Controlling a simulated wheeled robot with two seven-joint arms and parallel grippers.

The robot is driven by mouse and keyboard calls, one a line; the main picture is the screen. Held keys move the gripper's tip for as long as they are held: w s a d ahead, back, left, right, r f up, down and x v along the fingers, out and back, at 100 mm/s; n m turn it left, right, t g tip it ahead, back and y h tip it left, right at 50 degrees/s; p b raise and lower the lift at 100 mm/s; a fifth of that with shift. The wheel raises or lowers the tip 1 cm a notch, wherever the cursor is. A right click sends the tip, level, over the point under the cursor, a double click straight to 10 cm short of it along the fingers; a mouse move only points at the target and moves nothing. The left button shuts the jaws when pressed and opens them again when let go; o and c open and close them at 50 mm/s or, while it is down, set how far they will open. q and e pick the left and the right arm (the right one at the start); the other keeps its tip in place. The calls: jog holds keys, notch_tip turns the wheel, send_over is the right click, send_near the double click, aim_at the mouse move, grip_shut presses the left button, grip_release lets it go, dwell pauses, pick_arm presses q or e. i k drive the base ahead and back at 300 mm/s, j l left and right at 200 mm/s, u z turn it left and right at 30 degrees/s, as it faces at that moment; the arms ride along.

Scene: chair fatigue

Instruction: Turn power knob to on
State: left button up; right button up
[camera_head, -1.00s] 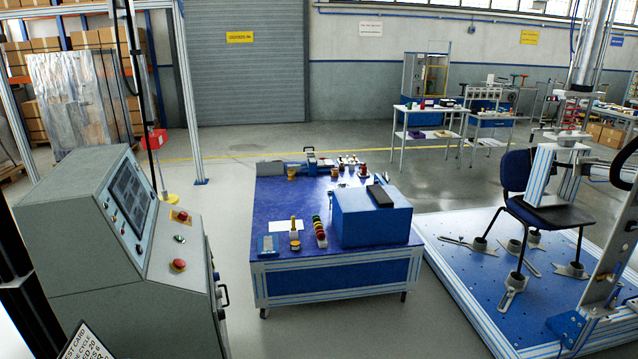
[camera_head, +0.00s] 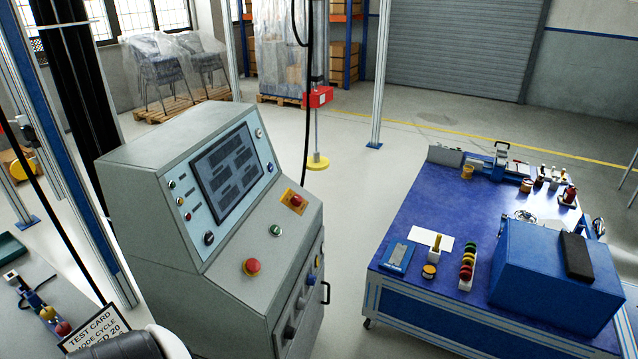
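The grey control console (camera_head: 140,195) stands left of centre with a sloped front. Its upper panel holds a dark screen (camera_head: 226,172), small coloured buttons and a black knob (camera_head: 209,238) at the lower left. A red mushroom button (camera_head: 252,267), a green button (camera_head: 275,230) and a red button on a yellow plate (camera_head: 296,200) sit on the lower slope. More dark knobs (camera_head: 290,332) show on the front face, seen at a steep angle. I cannot read which knob is for power, or its position. Neither gripper shows in the view.
A blue work table (camera_head: 400,235) with a blue box (camera_head: 545,275) stands to the right, with open floor (camera_head: 345,240) between it and the console. A white test card (camera_head: 95,325) is at the lower left. A yellow-based post (camera_head: 317,162) stands behind the console.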

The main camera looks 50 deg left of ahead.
aim_at(296, 201)
jog(key=i+l+u, duration=0.1)
jog(key=i+u, duration=0.3)
jog(key=i+l+u, duration=0.25)
jog(key=i+u, duration=0.15)
jog(key=i, duration=0.2)
